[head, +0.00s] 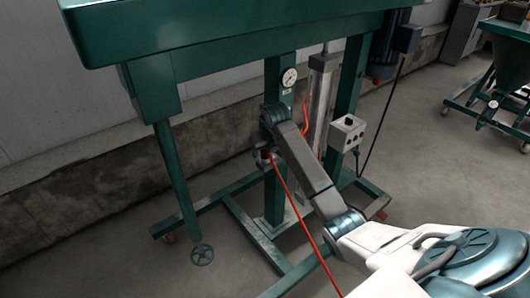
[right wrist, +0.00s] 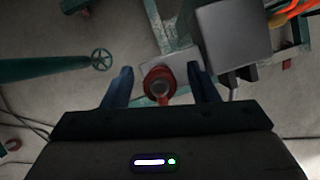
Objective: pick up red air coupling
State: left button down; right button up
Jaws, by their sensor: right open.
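The gripper is open. In the head view my right gripper (head: 264,158) is small and partly hidden by its own wrist, in front of the green stand. A bit of red shows there, at the upper end of the red hose (head: 303,225). My left gripper is not in view.
The green machine stand (head: 273,195) carries a pressure gauge (head: 289,77) and a grey control box (head: 346,133). A handwheel (head: 202,254) sits low at the left. In the right wrist view a grey box (right wrist: 232,35) is close beside the right finger.

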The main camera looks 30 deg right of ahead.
jog(key=c, duration=1.1)
jog(key=shift+r, duration=0.1)
